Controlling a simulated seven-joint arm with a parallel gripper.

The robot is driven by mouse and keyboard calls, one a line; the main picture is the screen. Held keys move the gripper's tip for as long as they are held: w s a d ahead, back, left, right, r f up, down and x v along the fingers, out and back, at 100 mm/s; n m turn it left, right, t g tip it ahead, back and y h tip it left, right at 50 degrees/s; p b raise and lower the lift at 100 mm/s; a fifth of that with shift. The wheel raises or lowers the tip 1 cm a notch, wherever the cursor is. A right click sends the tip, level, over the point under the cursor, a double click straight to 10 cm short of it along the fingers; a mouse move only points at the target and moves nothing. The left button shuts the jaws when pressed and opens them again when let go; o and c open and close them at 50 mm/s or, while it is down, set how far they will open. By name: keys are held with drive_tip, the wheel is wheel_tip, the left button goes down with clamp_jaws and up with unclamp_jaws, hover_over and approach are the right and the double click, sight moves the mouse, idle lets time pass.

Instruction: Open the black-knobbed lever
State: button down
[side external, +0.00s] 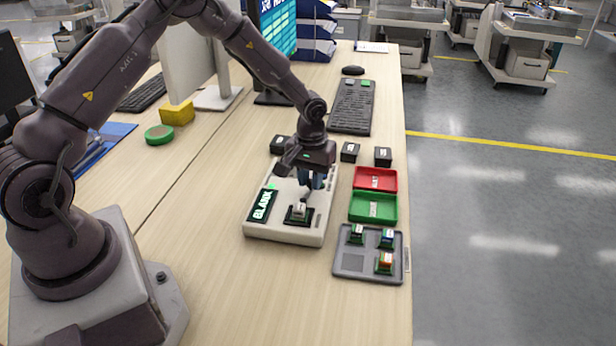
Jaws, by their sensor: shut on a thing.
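A beige test unit (318,234) lies on the wooden table, with a small dark display (263,205) reading "BLANK" on its left part. A dark socket (290,221) on its front part holds a pale block (299,210). My gripper (308,187) points down over the unit, just behind the socket. Its fingers are shut on the black-knobbed lever, which is mostly hidden by the fingers and the wrist. I cannot make out the knob or the lever's angle clearly.
Right of the unit are a red tray (375,172), a green tray (364,217) and a grey tray (351,275) with several small blocks. Black blocks (349,152) and a keyboard (345,106) stand behind. The tabletop in front is clear.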

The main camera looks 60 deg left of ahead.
drive_tip(key=m, duration=0.1)
drive_tip(key=d+m, duration=0.1)
drive_tip(key=m, duration=0.1)
drive_tip(key=d+m, duration=0.1)
drive_tip(key=m, duration=0.1)
drive_tip(key=shift+w, duration=0.35)
drive_tip(key=m, duration=0.2)
drive_tip(key=d+m, duration=0.1)
drive_tip(key=shift+d+m, duration=0.1)
drive_tip(key=shift+m, duration=0.3)
drive_tip(key=shift+s+d+r+m, duration=0.1)
drive_tip(key=shift+d+m, duration=0.15)
drive_tip(key=shift+m, duration=0.45)
drive_tip(key=shift+s+d+m, duration=0.1)
drive_tip(key=shift+d+m, duration=0.1)
drive_tip(key=shift+m, duration=0.5)
drive_tip(key=c, duration=1)
unclamp_jaws()
wheel_tip(320, 180, up, 13)
drive_tip(key=shift+f, duration=0.1)
